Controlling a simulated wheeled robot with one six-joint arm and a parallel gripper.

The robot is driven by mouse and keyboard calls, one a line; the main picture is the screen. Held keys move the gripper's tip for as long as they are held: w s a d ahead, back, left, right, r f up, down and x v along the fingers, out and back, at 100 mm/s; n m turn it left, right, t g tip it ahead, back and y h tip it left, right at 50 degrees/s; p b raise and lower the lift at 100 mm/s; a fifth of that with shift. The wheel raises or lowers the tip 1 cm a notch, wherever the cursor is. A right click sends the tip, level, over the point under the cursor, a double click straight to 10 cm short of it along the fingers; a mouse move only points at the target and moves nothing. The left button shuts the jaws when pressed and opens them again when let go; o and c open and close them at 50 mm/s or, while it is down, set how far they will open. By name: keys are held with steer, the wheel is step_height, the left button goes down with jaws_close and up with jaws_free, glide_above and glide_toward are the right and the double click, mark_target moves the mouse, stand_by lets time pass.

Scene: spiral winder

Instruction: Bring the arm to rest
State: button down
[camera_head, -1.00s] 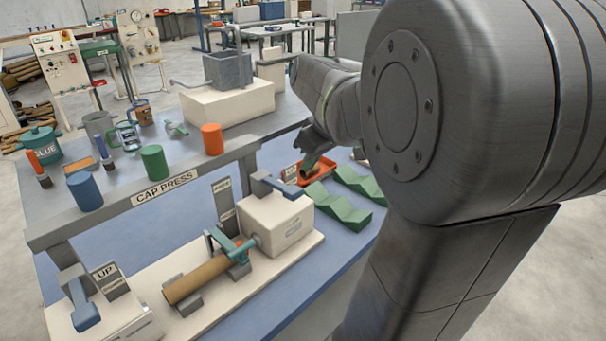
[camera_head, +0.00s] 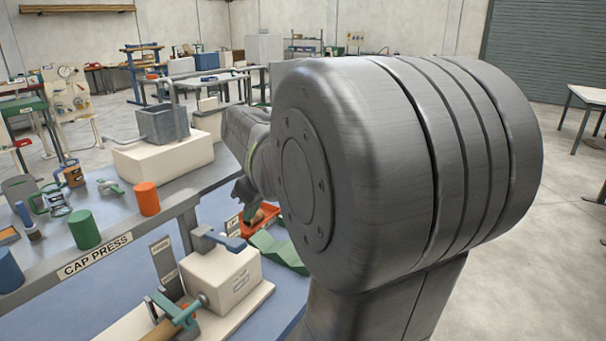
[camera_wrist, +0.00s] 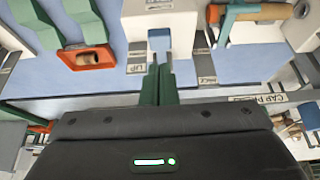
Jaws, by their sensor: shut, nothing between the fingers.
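My gripper (camera_head: 243,192) is at the end of my arm, over the blue bench top, partly hidden behind my large dark arm joint in the head view. In the wrist view its two green fingers (camera_wrist: 159,84) are together with nothing held. They point toward a pale block with a blue lever (camera_wrist: 159,40). The fingertips look close to this lever, but I cannot tell the gap.
An orange tray (camera_wrist: 108,57) holding a short brown piece and green V-blocks (camera_head: 279,250) lie near the gripper. A raised shelf (camera_head: 120,246) carries coloured cylinders and a pale-based machine (camera_head: 165,155). Open floor (camera_head: 530,260) lies to the right.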

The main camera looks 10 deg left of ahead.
mark_target(234, 241)
steer(key=x, duration=0.4)
steer(key=p+x, duration=0.1)
steer(key=x, duration=0.4)
steer(key=shift+w+a, duration=0.15)
steer(key=shift+a, duration=0.15)
steer(key=shift+w+a+r+h+p, duration=0.15)
steer(key=shift+r+h+p, duration=0.2)
steer(key=shift+p, duration=0.25)
steer(key=h+p, duration=0.1)
steer(key=p, duration=0.1)
steer(key=a+r+g+p, duration=0.1)
steer(key=p, duration=0.1)
steer(key=shift+w+a+r+h, duration=0.2)
steer(key=shift+w+a+h, duration=0.05)
steer(key=shift+a+h, duration=0.1)
steer(key=shift+b+v, duration=0.6)
steer(key=shift+v, duration=1.7)
steer(key=shift+w+a, duration=0.15)
steer(key=shift+a, duration=0.05)
